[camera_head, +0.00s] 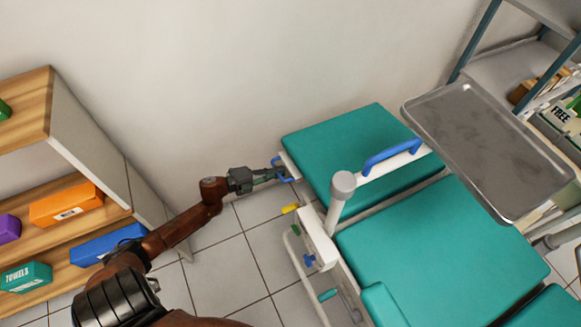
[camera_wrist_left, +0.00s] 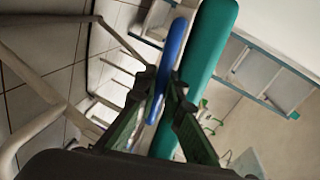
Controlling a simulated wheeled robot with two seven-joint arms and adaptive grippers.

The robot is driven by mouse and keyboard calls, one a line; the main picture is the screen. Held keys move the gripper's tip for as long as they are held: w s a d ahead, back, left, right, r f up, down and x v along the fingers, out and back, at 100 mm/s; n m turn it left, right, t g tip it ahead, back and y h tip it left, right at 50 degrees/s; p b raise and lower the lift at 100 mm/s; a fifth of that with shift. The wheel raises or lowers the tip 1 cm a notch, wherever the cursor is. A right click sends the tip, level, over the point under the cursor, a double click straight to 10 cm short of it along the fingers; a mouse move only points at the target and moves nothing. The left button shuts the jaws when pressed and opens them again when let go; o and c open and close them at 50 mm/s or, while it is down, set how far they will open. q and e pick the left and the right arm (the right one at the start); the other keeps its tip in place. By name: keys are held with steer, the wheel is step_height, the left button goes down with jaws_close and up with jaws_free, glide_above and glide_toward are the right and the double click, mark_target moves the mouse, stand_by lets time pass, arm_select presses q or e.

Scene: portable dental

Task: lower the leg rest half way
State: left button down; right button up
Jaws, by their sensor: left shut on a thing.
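The leg rest (camera_head: 345,140) is a teal padded panel at the far end of the dental chair, beside the wall. It looks roughly level with the teal seat (camera_head: 430,235). A blue handle (camera_head: 277,161) sits on the leg rest's left edge. My left gripper (camera_head: 279,174) reaches in from the left and is shut on this handle. In the left wrist view the blue handle (camera_wrist_left: 174,45) runs between the two dark green fingers, alongside the teal pad edge (camera_wrist_left: 205,50). The fingers hide part of the handle. My right gripper is not in view.
A blue-topped armrest (camera_head: 392,157) and a white post (camera_head: 341,187) stand close right of my left arm. A metal tray (camera_head: 480,145) overhangs the chair at right. A wooden shelf (camera_head: 85,190) with boxes stands at left. Tiled floor (camera_head: 235,265) lies open between.

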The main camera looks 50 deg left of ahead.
arm_select(q)
step_height(320, 180, down, 6)
steer(key=d+n+b, duration=0.1)
steer(key=shift+s+d+n+h, duration=0.3)
steer(key=shift+d, duration=0.1)
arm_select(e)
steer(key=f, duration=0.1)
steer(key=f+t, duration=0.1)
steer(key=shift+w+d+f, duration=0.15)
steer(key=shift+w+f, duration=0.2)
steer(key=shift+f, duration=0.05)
arm_select(q)
steer(key=c, duration=2)
jaws_free()
steer(key=shift+r, duration=0.1)
steer(key=v, duration=1.2)
